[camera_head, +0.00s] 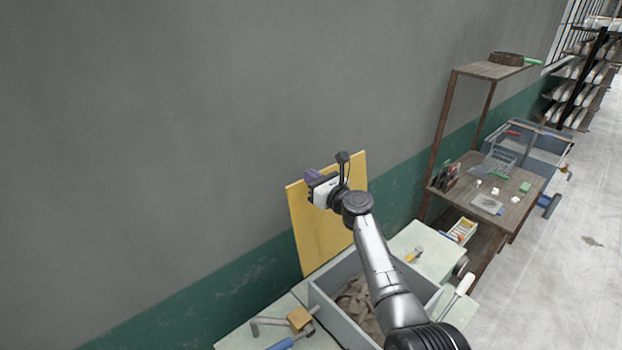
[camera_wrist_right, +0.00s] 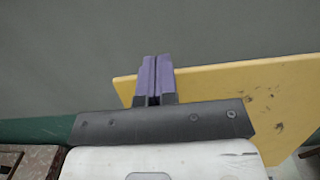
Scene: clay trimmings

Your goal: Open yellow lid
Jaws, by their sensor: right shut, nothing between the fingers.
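The yellow lid (camera_head: 318,232) stands upright behind the grey box (camera_head: 335,318), near the wall, and the box is open at the top. Brown clay trimmings (camera_head: 355,302) show inside the box. My right gripper (camera_head: 311,179) is shut and empty, with purple fingers close to the lid's upper edge. In the right wrist view, the shut fingers (camera_wrist_right: 154,78) overlap the left end of the lid (camera_wrist_right: 270,92) and reach past its edge; I cannot tell if they touch it. My right arm hides part of the box and of the lid's right side. My left gripper is not in view.
A pale table (camera_head: 428,241) holds the box. A wooden block (camera_head: 299,318) and a blue-handled tool (camera_head: 281,343) lie left of the box. A white-handled tool (camera_head: 462,285) is on the right. A wooden shelf table (camera_head: 470,176) stands farther right. The grey-green wall is close behind.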

